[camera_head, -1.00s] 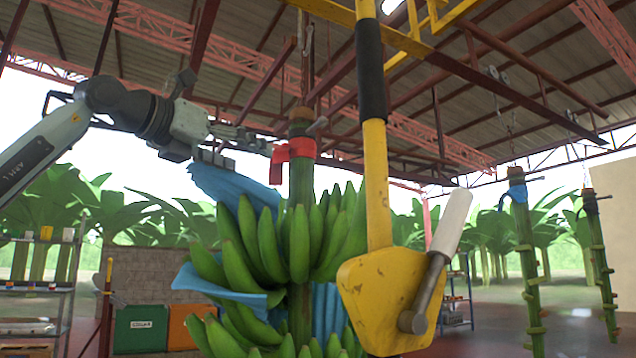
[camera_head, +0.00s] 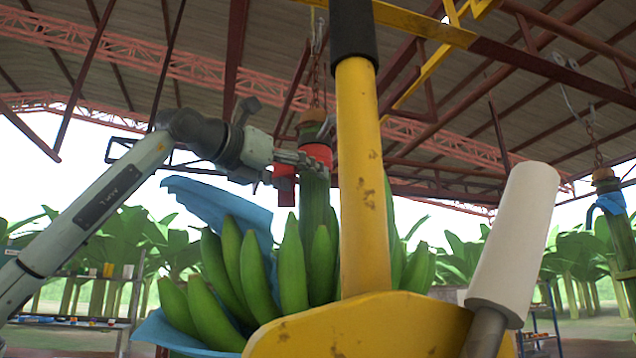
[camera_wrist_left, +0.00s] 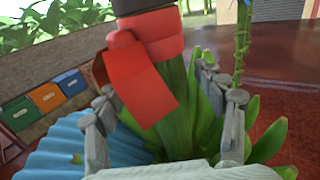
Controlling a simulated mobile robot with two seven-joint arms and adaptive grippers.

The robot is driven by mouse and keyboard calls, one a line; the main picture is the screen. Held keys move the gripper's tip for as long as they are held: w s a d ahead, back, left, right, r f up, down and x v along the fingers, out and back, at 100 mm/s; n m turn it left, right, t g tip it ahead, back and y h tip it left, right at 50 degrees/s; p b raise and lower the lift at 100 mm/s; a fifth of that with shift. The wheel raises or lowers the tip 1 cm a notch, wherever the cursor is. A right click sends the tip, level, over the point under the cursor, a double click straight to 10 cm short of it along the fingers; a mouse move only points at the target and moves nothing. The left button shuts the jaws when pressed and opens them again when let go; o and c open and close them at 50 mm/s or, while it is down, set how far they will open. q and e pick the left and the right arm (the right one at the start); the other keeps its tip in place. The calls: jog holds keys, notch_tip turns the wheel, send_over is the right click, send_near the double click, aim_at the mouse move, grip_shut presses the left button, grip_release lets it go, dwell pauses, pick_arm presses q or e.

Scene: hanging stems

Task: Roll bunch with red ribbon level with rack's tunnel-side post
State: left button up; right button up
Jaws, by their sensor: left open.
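The green banana bunch (camera_head: 292,265) hangs from a chain in the middle of the head view. A red ribbon (camera_head: 318,153) is tied near the top of its stem; it also shows large in the left wrist view (camera_wrist_left: 142,82). Blue sheeting (camera_head: 215,208) hangs behind and below the fruit. My left gripper (camera_head: 308,160) is at the stem just by the ribbon. In the left wrist view its open fingers (camera_wrist_left: 165,105) stand on both sides of the stem, with the ribbon's tail between them. Contact cannot be told. The right gripper is out of view. I cannot tell which post is the rack's tunnel-side one.
A yellow post (camera_head: 362,190) with a yellow plate (camera_head: 365,328) and white roller (camera_head: 515,235) stands close in front, covering part of the bunch. A bare hanging stem (camera_head: 617,235) is at the right. Shelves (camera_head: 85,298) stand at left; coloured bins (camera_wrist_left: 45,97) line the wall.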

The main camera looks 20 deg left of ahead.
pick_arm(q)
jog(key=shift+p+x, duration=0.45)
jog(key=shift+x, duration=1.95)
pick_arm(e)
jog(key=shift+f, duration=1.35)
pick_arm(q)
jog(key=shift+c, duration=0.4)
grip_shut()
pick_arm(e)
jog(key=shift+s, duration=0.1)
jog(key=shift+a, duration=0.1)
